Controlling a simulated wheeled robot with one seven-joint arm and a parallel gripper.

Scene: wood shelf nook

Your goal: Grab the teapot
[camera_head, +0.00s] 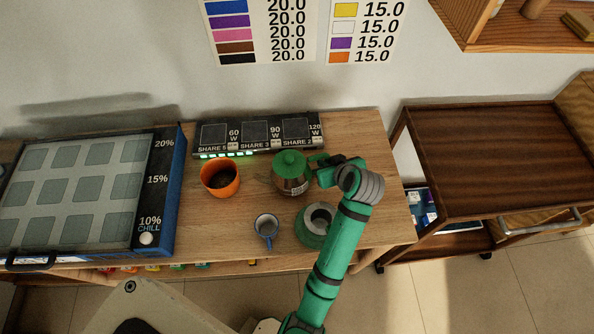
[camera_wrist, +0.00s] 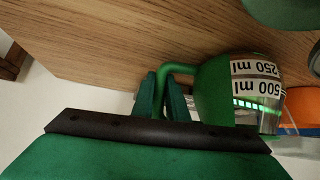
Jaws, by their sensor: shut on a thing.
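The teapot (camera_head: 291,174) has a green lid and a shiny body, and stands at the back middle of the wooden table in the head view. In the wrist view the teapot (camera_wrist: 240,90) shows a green side, a green handle and white volume labels. My gripper (camera_head: 322,171) is at the teapot's right side. In the wrist view my gripper (camera_wrist: 165,95) has its dark green fingers closed around the green handle. The teapot looks upright, and I cannot tell whether its base touches the table.
An orange pot (camera_head: 220,180) stands left of the teapot. A small grey-blue mug (camera_head: 266,228) and a green ring-shaped item (camera_head: 312,236) are in front. A blue-sided panel (camera_head: 160,200) fills the left. A brown cart (camera_head: 490,160) stands right.

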